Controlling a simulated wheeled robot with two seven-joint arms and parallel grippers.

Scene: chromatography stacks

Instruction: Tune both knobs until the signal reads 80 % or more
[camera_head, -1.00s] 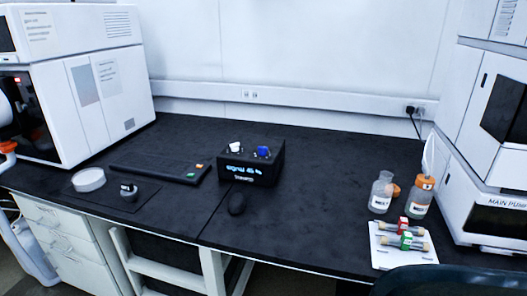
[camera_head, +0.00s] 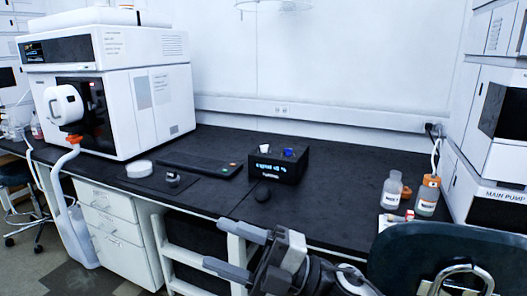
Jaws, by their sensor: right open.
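The black control box (camera_head: 292,172) stands on the black bench near the middle of the head view. On its top are a white knob (camera_head: 265,149) at the left and a blue knob (camera_head: 288,152) at the right. Its front shows a lit cyan display (camera_head: 272,168) whose figure is too small to read surely. My right gripper (camera_head: 214,243) is low in the picture, in front of the bench edge. Its two grey fingers are spread and empty, pointing left, well apart from the box. My left gripper is not in view.
Bottles (camera_head: 392,190) stand at the right. A dark chair (camera_head: 425,250) is at the front right. The bench right of the box is clear.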

